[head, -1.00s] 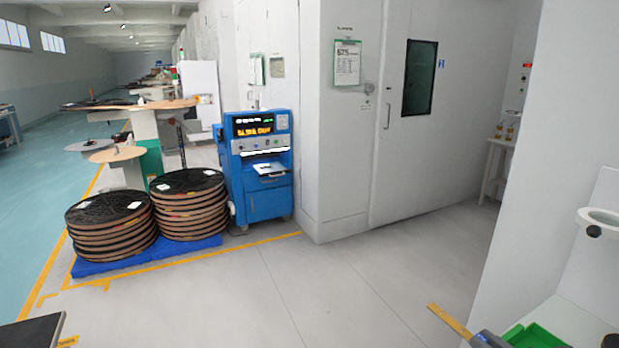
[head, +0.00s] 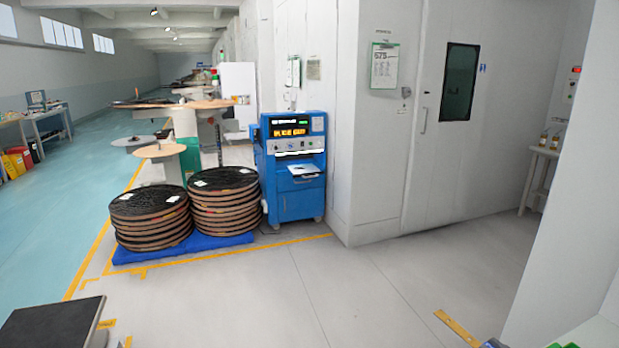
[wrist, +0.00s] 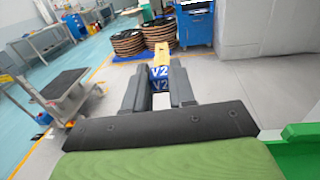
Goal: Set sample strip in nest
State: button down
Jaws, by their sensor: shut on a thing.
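My gripper (wrist: 158,92) is shut on the sample strip (wrist: 177,76), a flat yellow-orange strip with a blue part marked "V2" between the fingers. The strip points away from my gripper, clear of any surface. In the head view the strip (head: 457,328) shows at the bottom right, with only a bit of my gripper (head: 494,343) at the frame edge. No nest can be made out for sure. A blue cabinet (head: 296,203) with a lit display stands ahead, with a small pale tray (head: 304,170) on its front; whether this holds the nest I cannot tell.
Stacked dark reels (head: 150,222) stand on a blue pallet (head: 184,247) left of the cabinet. A dark-topped cart (head: 52,322) is at the lower left. A grey wall block with a door (head: 425,90) is on the right. The floor (head: 280,295) between is clear.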

jog(key=a+f+n+g+y+p, duration=0.1)
jog(key=a+n+g+y+p, duration=0.5)
jog(key=a, duration=1.9)
jog(key=shift+w+y+p, duration=0.35)
jog(key=shift+y+p, duration=0.55)
jog(key=shift+p, duration=0.1)
